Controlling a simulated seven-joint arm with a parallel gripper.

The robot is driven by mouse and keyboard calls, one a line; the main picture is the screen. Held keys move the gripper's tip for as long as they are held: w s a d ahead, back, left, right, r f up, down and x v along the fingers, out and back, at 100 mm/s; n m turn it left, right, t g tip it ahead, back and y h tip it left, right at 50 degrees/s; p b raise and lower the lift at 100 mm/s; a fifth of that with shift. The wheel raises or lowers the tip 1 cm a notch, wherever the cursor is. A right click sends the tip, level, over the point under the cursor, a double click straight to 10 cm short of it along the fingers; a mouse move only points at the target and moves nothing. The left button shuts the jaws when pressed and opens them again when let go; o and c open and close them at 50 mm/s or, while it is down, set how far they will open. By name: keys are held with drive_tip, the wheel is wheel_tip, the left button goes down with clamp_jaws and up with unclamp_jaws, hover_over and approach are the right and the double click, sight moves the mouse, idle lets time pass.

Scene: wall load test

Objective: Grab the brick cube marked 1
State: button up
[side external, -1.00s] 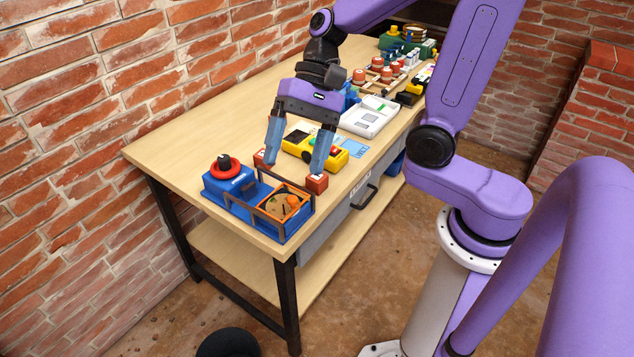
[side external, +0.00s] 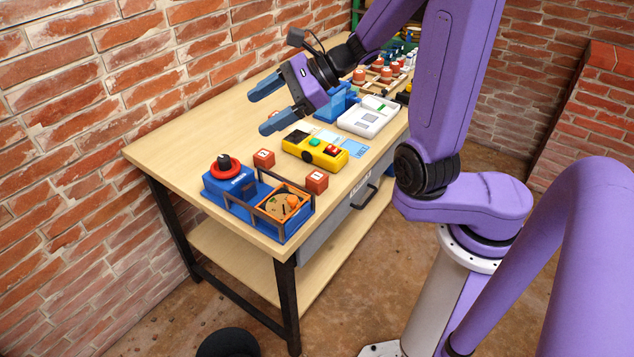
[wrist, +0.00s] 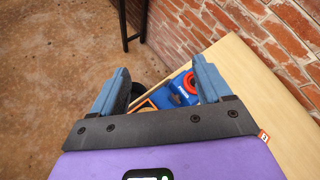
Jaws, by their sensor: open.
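Two red brick cubes with white labels stand apart on the table. The cube that appears marked 1 (side external: 317,182) is near the table's front edge, right of the blue tray. Another cube (side external: 263,159) sits further back, behind the tray; its label looks like a 2. My gripper (side external: 258,112) is open and empty, tilted with its fingers pointing left, above the table and further back than both cubes. In the wrist view my gripper (wrist: 161,68) has nothing between its fingers. A small part of a labelled cube (wrist: 263,136) shows there at the right.
A blue tray (side external: 237,187) with a red ring and an orange-framed box stands at the table's near corner. A yellow device (side external: 315,150) lies close behind the cube marked 1. The table's left side (side external: 185,140) is clear.

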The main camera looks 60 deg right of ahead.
drive_tip(key=s+d+m+t+h, duration=0.3)
drive_tip(key=d+m+h, duration=0.1)
drive_tip(key=d+m, duration=0.35)
drive_tip(key=s+d+m+t+h, duration=0.2)
drive_tip(key=d+m+h, duration=0.2)
drive_tip(key=d+m, duration=0.3)
approach(312, 176)
wheel_tip(312, 176, up, 3)
drive_tip(key=w, duration=0.3)
drive_tip(key=shift+n+h, duration=0.3)
drive_tip(key=shift+n, duration=0.15)
drive_tip(key=shift+d+f, duration=0.1)
drive_tip(key=shift+f, duration=1.25)
drive_tip(key=shift+d+f, duration=0.15)
drive_tip(key=shift+f, duration=1.15)
drive_tip(key=shift+x, duration=3.75)
drive_tip(key=c, duration=1.1)
